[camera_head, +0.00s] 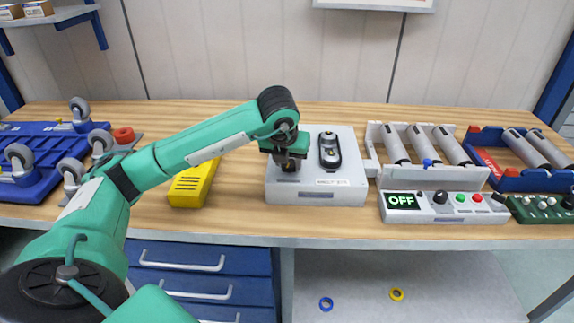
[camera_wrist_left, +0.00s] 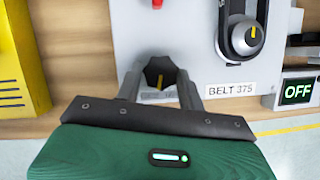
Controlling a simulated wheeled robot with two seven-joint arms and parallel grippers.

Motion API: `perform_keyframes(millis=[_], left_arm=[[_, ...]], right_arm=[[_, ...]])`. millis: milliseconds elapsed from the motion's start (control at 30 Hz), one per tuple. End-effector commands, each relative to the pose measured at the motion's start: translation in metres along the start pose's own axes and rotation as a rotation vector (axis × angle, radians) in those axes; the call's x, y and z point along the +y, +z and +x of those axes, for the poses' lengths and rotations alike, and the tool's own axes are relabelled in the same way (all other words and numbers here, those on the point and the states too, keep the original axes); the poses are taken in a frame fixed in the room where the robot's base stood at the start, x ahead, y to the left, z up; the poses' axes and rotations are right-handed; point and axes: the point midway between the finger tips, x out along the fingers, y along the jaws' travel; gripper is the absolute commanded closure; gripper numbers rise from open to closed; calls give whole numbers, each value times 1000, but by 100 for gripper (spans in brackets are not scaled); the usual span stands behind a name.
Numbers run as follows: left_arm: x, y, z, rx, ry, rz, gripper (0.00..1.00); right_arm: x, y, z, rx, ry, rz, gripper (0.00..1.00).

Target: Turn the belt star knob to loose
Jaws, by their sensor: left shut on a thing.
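The black star knob (camera_wrist_left: 160,74) with a yellow pointer mark shows in the left wrist view, near the lower corner of a light grey belt unit (camera_wrist_left: 180,25) labelled "BELT 375". My left gripper (camera_wrist_left: 160,84) has its two fingers on either side of the knob and is shut on it. In the head view my left gripper (camera_head: 289,166) reaches down onto the left part of the grey belt unit (camera_head: 340,198) and hides most of the knob. My right gripper is not in view.
A second knob in a black oval plate (camera_head: 330,150) sits right of the gripper. A yellow block (camera_head: 192,187) lies left of the unit. Right stands a roller conveyor with a control panel (camera_head: 444,207) reading "OFF" (camera_head: 403,201). Blue caster dollies (camera_head: 45,160) fill the left end.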

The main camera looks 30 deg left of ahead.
Motion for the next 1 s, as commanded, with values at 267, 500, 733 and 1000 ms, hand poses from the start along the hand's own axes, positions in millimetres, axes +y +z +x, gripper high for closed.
perform_keyframes(millis=[267,500,733,1000], left_arm=[[-2,1,0,-2,59,-146,84],[-2,0,0,-1,85,-205,84],[-2,1,0,-1,90,-219,84],[-2,0,0,0,90,-219,59]], right_arm=[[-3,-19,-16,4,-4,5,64],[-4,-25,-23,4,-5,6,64],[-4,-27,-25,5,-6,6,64],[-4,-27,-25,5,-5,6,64]])
